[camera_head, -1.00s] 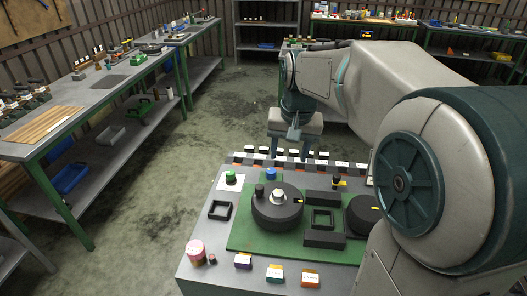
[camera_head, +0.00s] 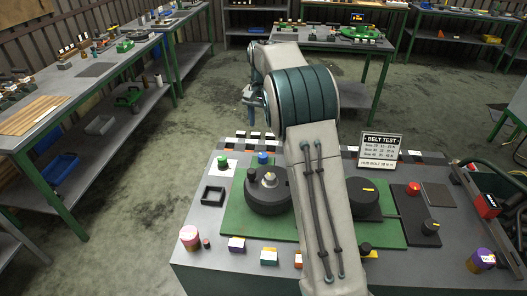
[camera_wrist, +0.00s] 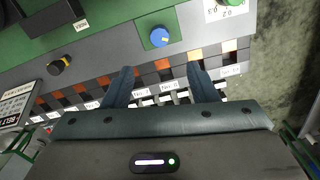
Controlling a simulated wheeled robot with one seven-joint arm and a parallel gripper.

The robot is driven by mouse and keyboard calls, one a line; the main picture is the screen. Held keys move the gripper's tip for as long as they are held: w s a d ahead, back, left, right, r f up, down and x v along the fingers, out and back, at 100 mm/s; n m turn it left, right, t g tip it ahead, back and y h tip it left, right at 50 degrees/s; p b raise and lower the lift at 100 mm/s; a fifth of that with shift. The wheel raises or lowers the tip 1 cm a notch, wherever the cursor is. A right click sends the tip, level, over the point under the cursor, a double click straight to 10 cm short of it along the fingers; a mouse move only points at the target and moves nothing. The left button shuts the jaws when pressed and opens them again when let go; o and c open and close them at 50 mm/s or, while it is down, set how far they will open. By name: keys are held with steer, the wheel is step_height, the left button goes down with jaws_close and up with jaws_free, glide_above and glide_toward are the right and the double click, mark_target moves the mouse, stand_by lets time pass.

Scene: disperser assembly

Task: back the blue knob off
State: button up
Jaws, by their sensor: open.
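The blue knob (camera_head: 263,157) stands near the back edge of the work table, beside a green knob (camera_head: 222,161). In the wrist view the blue knob (camera_wrist: 160,36) sits on a small green patch, with nothing touching it. My gripper (camera_wrist: 160,70) is open and empty. Its two fingers point toward the knob, which lies beyond the fingertips and between their lines. In the head view my gripper (camera_head: 253,98) is partly hidden by my arm, behind the table's back edge. The green knob (camera_wrist: 230,17) shows at the upper right of the wrist view.
A row of orange, black and white blocks (camera_wrist: 165,68) runs along the table's back edge, near my fingers. A black-yellow knob (camera_wrist: 59,66) stands to the left. A dark round housing (camera_head: 268,192) sits on the green mat. A belt test sign (camera_head: 381,147) stands at right.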

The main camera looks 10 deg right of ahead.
mark_target(263, 155)
step_height(263, 155, down, 13)
steer(key=shift+r+p, duration=0.15)
steer(key=shift+p, duration=0.85)
steer(key=c, duration=1)
